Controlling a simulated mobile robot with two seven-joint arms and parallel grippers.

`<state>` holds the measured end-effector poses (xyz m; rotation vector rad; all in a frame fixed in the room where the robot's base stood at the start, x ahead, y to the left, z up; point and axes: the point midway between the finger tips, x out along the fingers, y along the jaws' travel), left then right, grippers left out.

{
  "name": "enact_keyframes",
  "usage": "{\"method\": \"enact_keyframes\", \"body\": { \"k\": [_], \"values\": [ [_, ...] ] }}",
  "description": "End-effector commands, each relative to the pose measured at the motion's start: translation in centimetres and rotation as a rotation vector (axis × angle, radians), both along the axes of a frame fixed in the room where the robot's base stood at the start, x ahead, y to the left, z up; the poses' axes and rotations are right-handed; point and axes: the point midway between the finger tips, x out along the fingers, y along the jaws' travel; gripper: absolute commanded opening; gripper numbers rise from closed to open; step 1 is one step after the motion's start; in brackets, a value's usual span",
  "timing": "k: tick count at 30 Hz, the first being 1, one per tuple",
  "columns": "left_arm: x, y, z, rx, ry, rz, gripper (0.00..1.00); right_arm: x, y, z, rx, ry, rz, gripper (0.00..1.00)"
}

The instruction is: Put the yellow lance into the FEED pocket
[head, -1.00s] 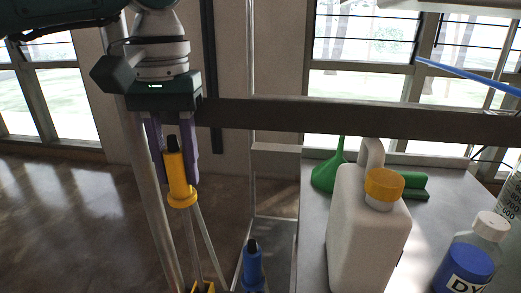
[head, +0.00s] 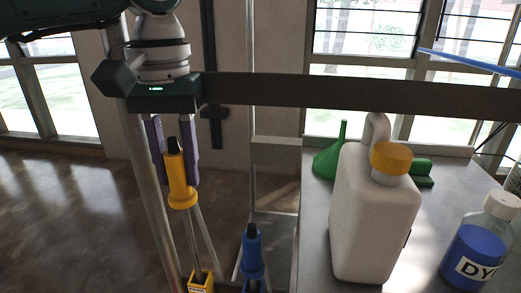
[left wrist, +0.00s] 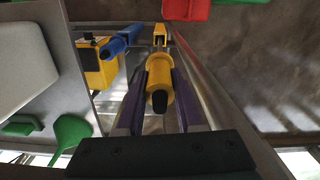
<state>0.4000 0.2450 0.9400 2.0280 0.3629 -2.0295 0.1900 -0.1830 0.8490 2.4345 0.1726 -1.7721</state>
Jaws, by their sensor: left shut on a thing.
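The yellow lance (head: 182,189) has a yellow handle with a black top and a thin metal tube hanging nearly upright below. My left gripper (head: 176,178) is shut on its handle, with one purple finger on each side; the left wrist view shows the handle (left wrist: 160,82) between the fingers. The tube runs down toward a yellow pocket (head: 200,283) at the bottom of the head view. Its label is too small to read. I cannot tell whether the tube's lower end is inside the pocket or only in front of it. My right gripper is not in view.
A blue lance (head: 252,255) stands just right of the yellow one. A grey bench at the right holds a white jug (head: 372,225), a green funnel (head: 331,165) and a blue dye bottle (head: 474,252). A dark rail (head: 350,93) crosses behind my gripper.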

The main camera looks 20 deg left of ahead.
Motion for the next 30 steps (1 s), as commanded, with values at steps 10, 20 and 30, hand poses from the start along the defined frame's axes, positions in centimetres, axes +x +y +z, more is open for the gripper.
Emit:
{"method": "enact_keyframes", "body": {
  "k": [10,20,30],
  "values": [
    [0.0,0.0,-1.4,-0.001,-0.001,0.000,0.00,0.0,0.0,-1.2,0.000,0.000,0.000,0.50],
    [0.0,0.0,-2.5,-0.001,0.000,0.001,0.00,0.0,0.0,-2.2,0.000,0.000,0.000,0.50],
    [0.0,0.0,-3.7,0.000,0.000,0.000,0.00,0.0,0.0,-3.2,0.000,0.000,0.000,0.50]
  ]
}}
